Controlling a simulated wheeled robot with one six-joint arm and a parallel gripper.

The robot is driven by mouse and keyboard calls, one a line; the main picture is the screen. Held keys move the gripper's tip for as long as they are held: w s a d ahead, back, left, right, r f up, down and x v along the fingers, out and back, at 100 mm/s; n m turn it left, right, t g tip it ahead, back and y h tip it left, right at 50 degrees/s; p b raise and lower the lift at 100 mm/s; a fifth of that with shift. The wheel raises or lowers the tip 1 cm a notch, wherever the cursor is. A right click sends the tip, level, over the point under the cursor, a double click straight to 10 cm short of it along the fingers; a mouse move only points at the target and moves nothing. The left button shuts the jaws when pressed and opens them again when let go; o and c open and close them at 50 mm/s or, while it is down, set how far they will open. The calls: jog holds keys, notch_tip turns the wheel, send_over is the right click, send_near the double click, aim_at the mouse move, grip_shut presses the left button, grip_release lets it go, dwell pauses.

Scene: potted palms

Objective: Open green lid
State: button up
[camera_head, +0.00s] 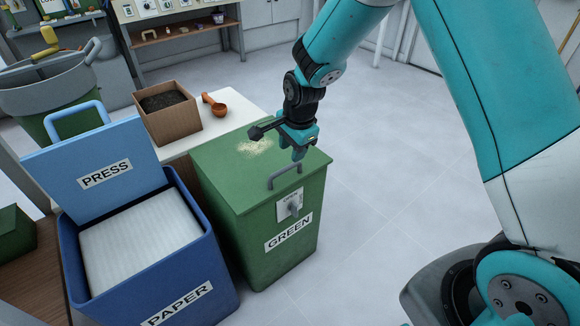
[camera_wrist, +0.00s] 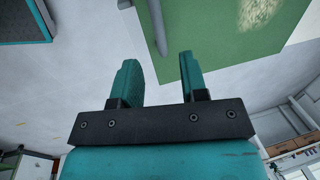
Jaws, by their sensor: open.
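The green bin (camera_head: 255,240) carries a label reading GREEN, and its green lid (camera_head: 232,168) lies shut on top. A grey bar handle (camera_head: 284,174) stands at the lid's front edge. My gripper (camera_head: 298,154) is just above and behind the handle in the head view, pointing down. In the wrist view my gripper (camera_wrist: 161,75) has its two teal fingers apart with nothing between them. The handle (camera_wrist: 158,28) shows beyond the fingertips, roughly in line with the gap, and the lid (camera_wrist: 215,45) fills the upper right. I see no contact with the handle.
A blue PAPER bin (camera_head: 150,270) with its PRESS lid (camera_head: 95,165) raised stands close on the left. Behind are a cardboard box of soil (camera_head: 170,115) and an orange scoop (camera_head: 214,105) on a white surface. Pale crumbs (camera_head: 255,146) lie on the green lid.

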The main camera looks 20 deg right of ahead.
aim_at(289, 166)
jog(key=f, duration=0.4)
jog(key=w+f+b, duration=0.1)
jog(key=f, duration=0.1)
jog(key=shift+a, duration=0.2)
grip_shut()
